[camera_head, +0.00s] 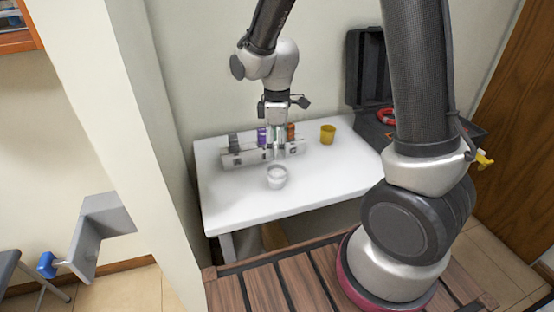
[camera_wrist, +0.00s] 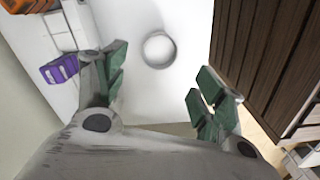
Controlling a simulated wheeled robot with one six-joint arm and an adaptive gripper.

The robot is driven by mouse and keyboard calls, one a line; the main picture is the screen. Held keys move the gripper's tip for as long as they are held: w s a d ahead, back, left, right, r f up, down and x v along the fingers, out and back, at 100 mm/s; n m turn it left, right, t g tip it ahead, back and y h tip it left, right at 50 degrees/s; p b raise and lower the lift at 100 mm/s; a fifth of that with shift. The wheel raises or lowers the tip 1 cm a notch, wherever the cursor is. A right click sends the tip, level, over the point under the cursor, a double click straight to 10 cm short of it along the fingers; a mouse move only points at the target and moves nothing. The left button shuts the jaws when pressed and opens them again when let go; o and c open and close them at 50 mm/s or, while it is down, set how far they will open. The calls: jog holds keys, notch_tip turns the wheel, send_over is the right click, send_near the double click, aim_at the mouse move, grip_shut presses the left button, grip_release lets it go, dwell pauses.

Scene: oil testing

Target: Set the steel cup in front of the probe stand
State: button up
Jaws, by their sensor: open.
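The steel cup (camera_head: 277,178), pale grey and round, stands upright on the white table, in front of a long light-grey rack (camera_head: 240,158). In the wrist view the cup (camera_wrist: 159,49) shows as a ring from above, beyond the fingertips and between their lines. My gripper (camera_head: 275,150) is open and empty, with green finger pads, and shows just behind the cup in the head view. The open fingers (camera_wrist: 164,82) also show in the wrist view, apart from the cup. I cannot tell for sure which thing is the probe stand; the rack is partly hidden by my gripper.
Purple (camera_head: 262,136) and orange (camera_head: 291,131) items stand at the rack. A yellow cup (camera_head: 327,134) is on the white table (camera_head: 235,205) to the right. An open black case (camera_head: 368,75) is at the back right. The table's front left is clear.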

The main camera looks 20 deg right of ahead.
jog(key=s+d+r+m+t, duration=0.1)
jog(key=s+d+r+m, duration=0.35)
jog(key=r, duration=0.35)
jog(key=s+d+r+m+t, duration=0.1)
jog(key=s+d+r+m, duration=0.25)
jog(key=d+r, duration=0.35)
jog(key=s+d+r+m+t, duration=0.1)
jog(key=s+r+m, duration=0.1)
jog(key=s, duration=0.3)
jog(key=s+d+r+m+t, duration=0.1)
jog(key=s+d+r+m, duration=0.1)
jog(key=s, duration=0.4)
jog(key=shift+d+r+m, duration=0.3)
jog(key=shift+r+m, duration=0.25)
jog(key=shift+m, duration=0.25)
